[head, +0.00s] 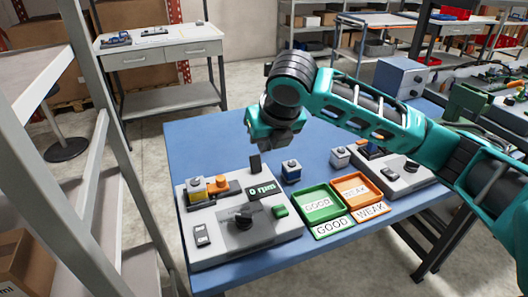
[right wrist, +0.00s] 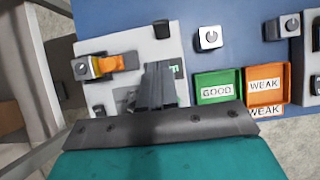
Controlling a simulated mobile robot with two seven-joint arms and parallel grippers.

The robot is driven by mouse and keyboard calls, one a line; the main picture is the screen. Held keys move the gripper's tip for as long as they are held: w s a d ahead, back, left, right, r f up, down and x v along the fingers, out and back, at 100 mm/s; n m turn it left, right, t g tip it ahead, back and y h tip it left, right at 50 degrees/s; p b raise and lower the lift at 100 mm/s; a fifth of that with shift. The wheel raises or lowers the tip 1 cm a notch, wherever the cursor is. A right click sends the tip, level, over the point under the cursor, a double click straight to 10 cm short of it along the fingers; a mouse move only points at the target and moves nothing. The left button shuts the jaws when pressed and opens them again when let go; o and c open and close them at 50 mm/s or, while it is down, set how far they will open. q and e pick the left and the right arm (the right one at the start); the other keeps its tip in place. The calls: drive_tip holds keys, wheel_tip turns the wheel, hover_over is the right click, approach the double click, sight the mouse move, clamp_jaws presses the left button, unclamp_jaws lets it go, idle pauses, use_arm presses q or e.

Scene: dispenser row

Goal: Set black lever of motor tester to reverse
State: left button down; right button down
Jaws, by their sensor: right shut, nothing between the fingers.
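The motor tester (head: 205,250) is a light grey box on the near left of the blue table. My right gripper (head: 279,146) is shut and empty, above and behind the tester. In the right wrist view its fingers (right wrist: 161,88) cover part of the display and the lever area. My left gripper is not in view.
A motor in an orange clamp (head: 218,185) and a green button (head: 280,211) are on the tester. A loose motor (head: 291,172), green GOOD tray (head: 334,215) and orange WEAK tray (head: 378,196) stand to its right. Another grey device (head: 425,177) is farther right. A shelf frame (head: 89,160) stands left.

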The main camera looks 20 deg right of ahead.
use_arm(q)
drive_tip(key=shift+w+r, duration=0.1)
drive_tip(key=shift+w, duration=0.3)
use_arm(e)
drive_tip(key=shift+w+r+v, duration=0.1)
drive_tip(key=shift+w+v, duration=0.1)
drive_tip(key=shift+v, duration=1.15)
drive_tip(key=shift+w+r+v, duration=0.15)
drive_tip(key=shift+w+v, duration=0.05)
drive_tip(key=shift+v, duration=1.15)
